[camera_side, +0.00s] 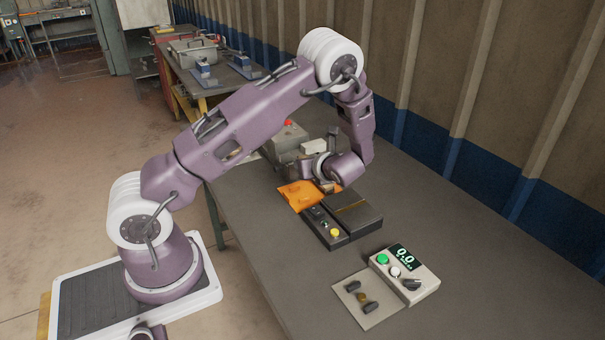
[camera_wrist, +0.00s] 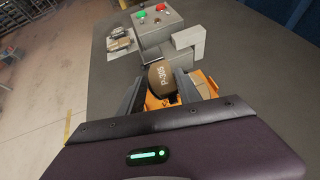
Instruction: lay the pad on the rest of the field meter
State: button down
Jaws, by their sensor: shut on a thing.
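In the side view my gripper (camera_side: 326,184) is over the orange fixture (camera_side: 298,197), and the pad is mostly hidden there. The field meter (camera_side: 424,280) is a pale box at front right, showing 0.0, with a green button. The rest (camera_side: 378,317) is a flat pale plate beside it with two dark blocks, empty of any pad.
A dark box (camera_side: 335,238) with a yellow button stands between the orange fixture and the meter. A grey machine (camera_wrist: 153,29) with red and green buttons is beyond the gripper, with a pale block (camera_wrist: 188,44) beside it. The bench's right side is clear.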

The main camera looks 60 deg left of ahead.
jog(key=d, duration=0.2)
jog(key=w+d, duration=0.1)
jog(key=d, duration=0.2)
jog(key=w+d, duration=0.1)
jog(key=d, duration=0.1)
jog(key=shift+w+d+r, duration=0.1)
jog(key=shift+w+d, duration=0.05)
jog(key=shift+w, duration=0.05)
jog(key=d, duration=0.9)
jog(key=shift+d+f, duration=0.25)
jog(key=shift+f, duration=0.1)
jog(key=s+d+f+g, duration=0.1)
jog(key=s+d, duration=0.2)
jog(key=d, duration=0.7)
jog(key=n, duration=0.1)
send_over(370, 305)
jog(key=shift+f, duration=3.8)
jog(key=shift+f, duration=0.35)
jog(key=c, duration=0.8)
grip_release()
jog(key=shift+o, duration=0.2)
